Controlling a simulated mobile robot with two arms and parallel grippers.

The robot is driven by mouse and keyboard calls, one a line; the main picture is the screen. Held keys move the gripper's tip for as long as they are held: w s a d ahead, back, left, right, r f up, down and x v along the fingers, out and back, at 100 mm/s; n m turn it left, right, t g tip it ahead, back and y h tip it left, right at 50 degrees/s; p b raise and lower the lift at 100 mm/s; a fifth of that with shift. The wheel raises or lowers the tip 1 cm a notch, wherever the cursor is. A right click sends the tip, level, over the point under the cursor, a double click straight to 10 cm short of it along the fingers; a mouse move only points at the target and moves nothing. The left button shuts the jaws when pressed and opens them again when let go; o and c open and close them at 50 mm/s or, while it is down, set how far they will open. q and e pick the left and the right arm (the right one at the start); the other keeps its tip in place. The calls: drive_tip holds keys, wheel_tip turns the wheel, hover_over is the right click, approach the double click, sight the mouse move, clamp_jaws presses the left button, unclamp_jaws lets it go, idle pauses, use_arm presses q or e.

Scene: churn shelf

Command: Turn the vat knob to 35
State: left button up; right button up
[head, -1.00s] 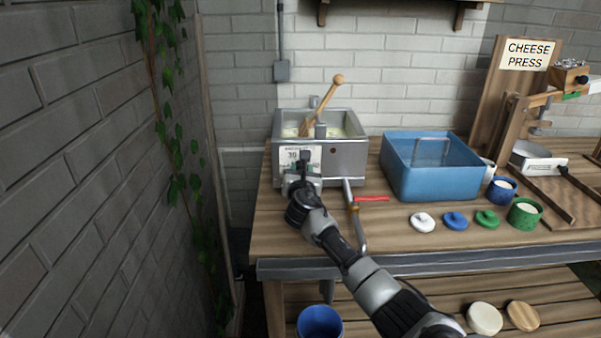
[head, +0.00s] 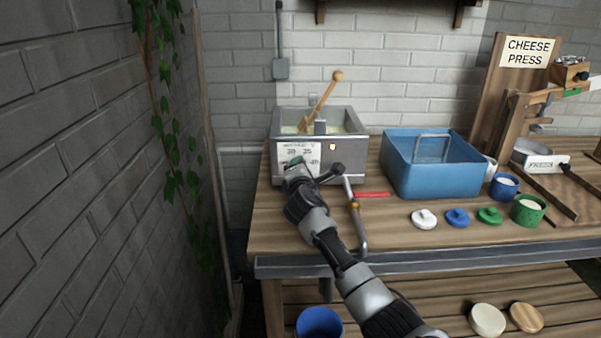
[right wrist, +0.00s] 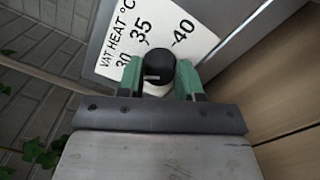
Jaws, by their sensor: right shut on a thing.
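The steel vat (head: 345,172) stands at the left end of the wooden bench, with a white heat dial plate (head: 310,151) on its front. The right wrist view shows the plate (right wrist: 185,22) with 30, 35 and 40 printed on it. The black vat knob (right wrist: 158,66) sits between the green fingers of my right gripper (right wrist: 160,78), which is shut on it. A short white mark shows on the knob; I cannot tell exactly which number it points at. In the head view my right gripper (head: 296,163) hides the knob. My left gripper is not in view.
A blue tub (head: 432,170), small lids (head: 457,217) and pots (head: 528,210) are to the right. A brick wall (head: 90,190) is close on the left.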

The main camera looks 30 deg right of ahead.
drive_tip(key=shift+f+m+b, duration=0.2)
drive_tip(key=shift+m+b, duration=0.15)
drive_tip(key=shift+m, duration=1.05)
drive_tip(key=m+b, duration=0.2)
drive_tip(key=m, duration=0.4)
drive_tip(key=shift+f+b, duration=0.1)
drive_tip(key=shift+b, duration=0.25)
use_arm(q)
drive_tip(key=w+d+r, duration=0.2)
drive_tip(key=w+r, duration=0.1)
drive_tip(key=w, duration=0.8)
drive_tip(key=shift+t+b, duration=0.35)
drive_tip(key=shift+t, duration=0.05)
use_arm(e)
drive_tip(key=shift+m, duration=1.2)
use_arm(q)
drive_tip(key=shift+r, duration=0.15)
use_arm(e)
drive_tip(key=o, duration=0.9)
